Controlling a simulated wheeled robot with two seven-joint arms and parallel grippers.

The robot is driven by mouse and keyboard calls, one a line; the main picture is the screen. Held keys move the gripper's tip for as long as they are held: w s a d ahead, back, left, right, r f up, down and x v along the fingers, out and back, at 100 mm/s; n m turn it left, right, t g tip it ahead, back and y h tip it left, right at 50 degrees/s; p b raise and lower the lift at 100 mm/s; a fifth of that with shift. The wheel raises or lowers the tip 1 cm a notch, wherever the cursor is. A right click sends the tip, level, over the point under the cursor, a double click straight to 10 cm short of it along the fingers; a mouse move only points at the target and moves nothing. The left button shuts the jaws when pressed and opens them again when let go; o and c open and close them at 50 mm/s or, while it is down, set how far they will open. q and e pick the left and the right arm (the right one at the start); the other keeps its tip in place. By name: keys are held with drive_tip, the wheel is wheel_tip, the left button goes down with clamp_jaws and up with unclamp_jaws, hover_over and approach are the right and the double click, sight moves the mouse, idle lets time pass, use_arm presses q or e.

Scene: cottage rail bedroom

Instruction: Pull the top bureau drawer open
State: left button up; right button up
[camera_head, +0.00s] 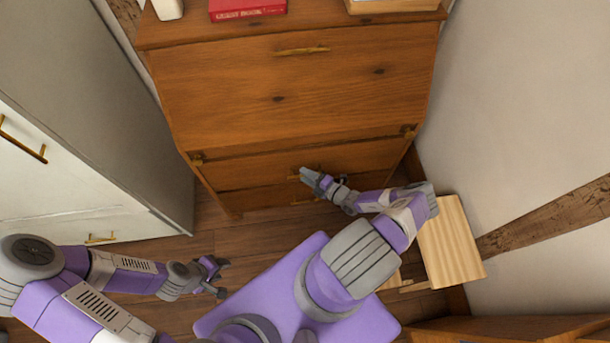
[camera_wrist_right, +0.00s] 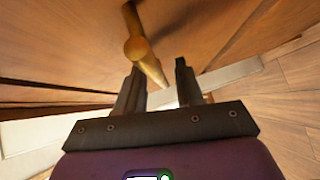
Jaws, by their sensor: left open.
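The wooden bureau (camera_head: 300,100) stands ahead in the head view. Its top drawer (camera_head: 240,170) is the upper of the drawer fronts below the large slanted panel and looks shut. My right gripper (camera_head: 308,176) is at this drawer's brass handle and partly hides it. In the right wrist view, the handle (camera_wrist_right: 138,50) runs toward the space between the spread fingers of my right gripper (camera_wrist_right: 161,80), with gaps visible beside it. I cannot tell whether they touch. My left gripper (camera_head: 219,277) is open and empty, low over the floor, away from the bureau.
A second brass handle (camera_head: 302,50) is on the slanted panel. A red book (camera_head: 245,8) lies on top. A pale cabinet (camera_head: 90,150) stands left. A light wooden stool-like piece (camera_head: 450,243) is close to my right arm, near the wall. Floor is clear before the cabinet.

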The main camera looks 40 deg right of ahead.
drive_tip(key=shift+w+a+f, duration=0.1)
drive_tip(key=shift+w+a, duration=0.05)
drive_tip(key=shift+w, duration=0.3)
drive_tip(key=shift+c, duration=0.5)
clamp_jaws()
drive_tip(key=shift+s, duration=0.1)
